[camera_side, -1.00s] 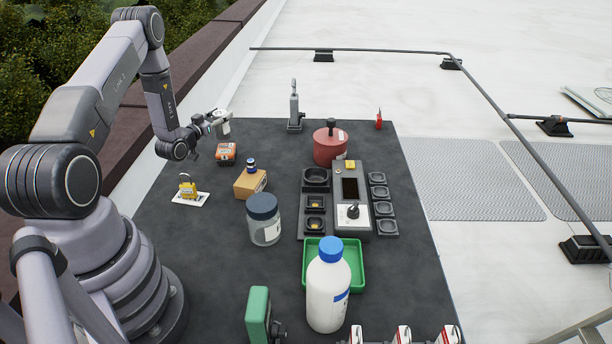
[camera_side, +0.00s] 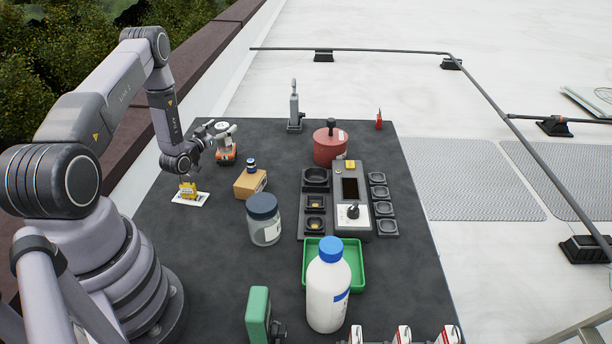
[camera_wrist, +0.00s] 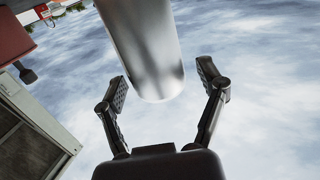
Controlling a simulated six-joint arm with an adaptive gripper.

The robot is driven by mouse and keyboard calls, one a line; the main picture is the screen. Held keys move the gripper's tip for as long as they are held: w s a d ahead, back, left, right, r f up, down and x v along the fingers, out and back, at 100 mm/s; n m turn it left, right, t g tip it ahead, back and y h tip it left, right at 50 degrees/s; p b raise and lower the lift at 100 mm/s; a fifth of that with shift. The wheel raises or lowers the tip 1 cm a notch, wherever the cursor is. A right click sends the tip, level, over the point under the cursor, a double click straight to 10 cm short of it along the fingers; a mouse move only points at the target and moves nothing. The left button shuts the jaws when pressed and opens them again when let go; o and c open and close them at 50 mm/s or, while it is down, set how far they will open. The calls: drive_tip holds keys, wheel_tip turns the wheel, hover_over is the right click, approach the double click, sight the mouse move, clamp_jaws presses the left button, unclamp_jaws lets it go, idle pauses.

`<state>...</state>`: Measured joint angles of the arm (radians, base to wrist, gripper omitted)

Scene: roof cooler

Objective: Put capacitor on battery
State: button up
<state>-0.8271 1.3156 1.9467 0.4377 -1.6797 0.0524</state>
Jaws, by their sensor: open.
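The capacitor (camera_side: 227,131), a pale silvery cylinder, appears upright on top of the orange and black battery (camera_side: 227,159), its lower end overlapping the battery's top. In the wrist view the capacitor (camera_wrist: 148,45) is a large shiny cylinder coming down from the top edge, with its end just ahead of the fingers. My gripper (camera_side: 208,133) is open, just left of the capacitor in the side view. In the wrist view my gripper (camera_wrist: 164,82) has its fingers spread wide, with clear gaps to either side of the capacitor. The battery does not show clearly there.
A yellow padlock (camera_side: 188,189) on a white card lies below my wrist. A cardboard box (camera_side: 250,184) with a small bottle and a lidded jar (camera_side: 264,226) stand nearby. A red pot (camera_side: 330,146) and a meter station (camera_side: 351,205) are farther right.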

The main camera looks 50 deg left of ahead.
drive_tip(key=shift+r, duration=0.15)
drive_tip(key=v, duration=0.4)
drive_tip(key=shift+s, duration=0.35)
drive_tip(key=w+d+r+m+g+h, duration=0.1)
drive_tip(key=w+d+r, duration=0.15)
drive_tip(key=r, duration=0.45)
drive_tip(key=w+d+r+m+g+h, duration=0.1)
drive_tip(key=w+d+r, duration=0.15)
drive_tip(key=r, duration=0.55)
drive_tip(key=d+r+m+g+h, duration=0.1)
drive_tip(key=d+r+g, duration=0.2)
drive_tip(key=d+r, duration=0.6)
drive_tip(key=s+d+r+g+h, duration=0.1)
drive_tip(key=s+d+r+g, duration=0.15)
drive_tip(key=s+d, duration=0.3)
drive_tip(key=s+d+r+g, duration=0.1)
drive_tip(key=s+d+r, duration=0.3)
drive_tip(key=s+d, duration=0.15)
drive_tip(key=s+d+h, duration=0.1)
drive_tip(key=s+d, duration=0.1)
drive_tip(key=s, duration=0.3)
drive_tip(key=s+d+m+g+h, duration=0.1)
drive_tip(key=s+d, duration=0.1)
drive_tip(key=s, duration=0.3)
drive_tip(key=s+d+g, duration=0.1)
drive_tip(key=s+d, duration=0.1)
drive_tip(key=s, duration=0.4)
drive_tip(key=shift+d+r+h, duration=0.25)
drive_tip(key=shift+d+h, duration=0.1)
drive_tip(key=shift+h, duration=0.05)
